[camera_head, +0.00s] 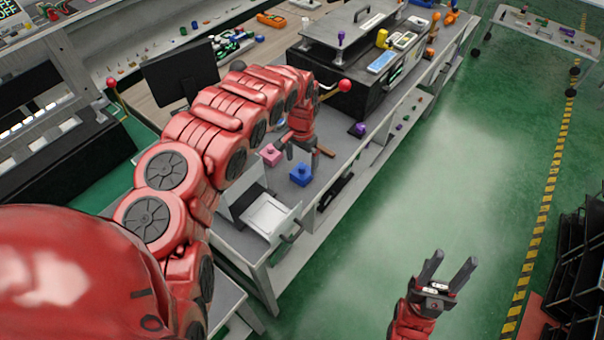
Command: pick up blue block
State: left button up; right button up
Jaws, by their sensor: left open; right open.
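The blue block (301,175), a small cube with a knob on top, stands on the grey workbench top near its front edge. A similar pink block (270,155) stands to its left and a little further back. My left gripper (300,150) points down just above and behind the blue block. Its jaws are open and I see nothing held in them; its fingers are small and partly hard to make out. My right gripper (449,268) is open and empty, held out over the green floor, well away from the bench.
A dark machine with a red-knobbed lever (344,86) stands behind. A purple part (358,129) lies to the right. Green floor to the right is clear up to black racks (582,255).

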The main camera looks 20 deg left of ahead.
aim_at(302, 166)
pick_arm(q)
jog(key=shift+d+f+p, duration=0.15)
jog(key=shift+f+p, duration=0.3)
jog(key=shift+f, duration=0.1)
jog(key=shift+f+p, duration=0.6)
jog(key=shift+f, duration=1.55)
jog(key=shift+c, duration=0.2)
jog(key=c, duration=1.5)
jog(key=shift+r, duration=0.1)
